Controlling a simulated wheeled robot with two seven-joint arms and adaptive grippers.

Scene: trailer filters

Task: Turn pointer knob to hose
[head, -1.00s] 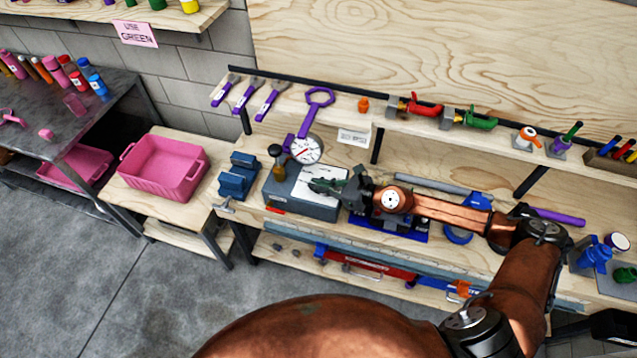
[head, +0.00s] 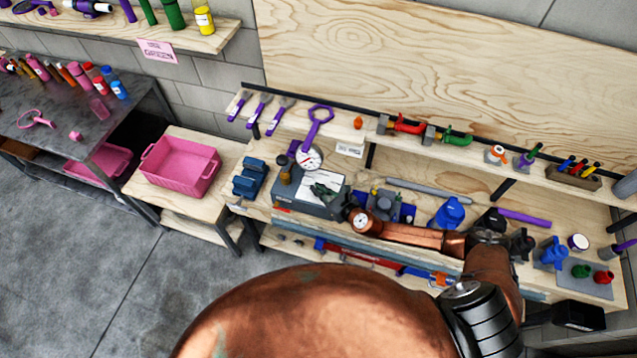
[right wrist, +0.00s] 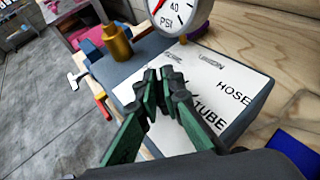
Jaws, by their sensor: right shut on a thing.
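My right gripper (head: 322,190) is at the white label plate (head: 306,181) on top of a grey box (head: 290,199) on the workbench. In the right wrist view its green fingers (right wrist: 166,80) are close together over the middle of the plate, shut on the pointer knob. The fingers hide most of the knob, so I cannot tell which way it points. The word HOSE (right wrist: 234,92) is to the right of the fingers, UNION (right wrist: 211,62) above right, and TUBE (right wrist: 209,110) below right. My left gripper is not in view.
A pressure gauge (head: 310,158) and a brass fitting (right wrist: 116,41) stand behind the plate. A blue vise (head: 249,178) is left of the box. A pink bin (head: 180,166) stands farther left. A blue part (head: 450,213) and a grey rod (head: 427,187) lie to the right.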

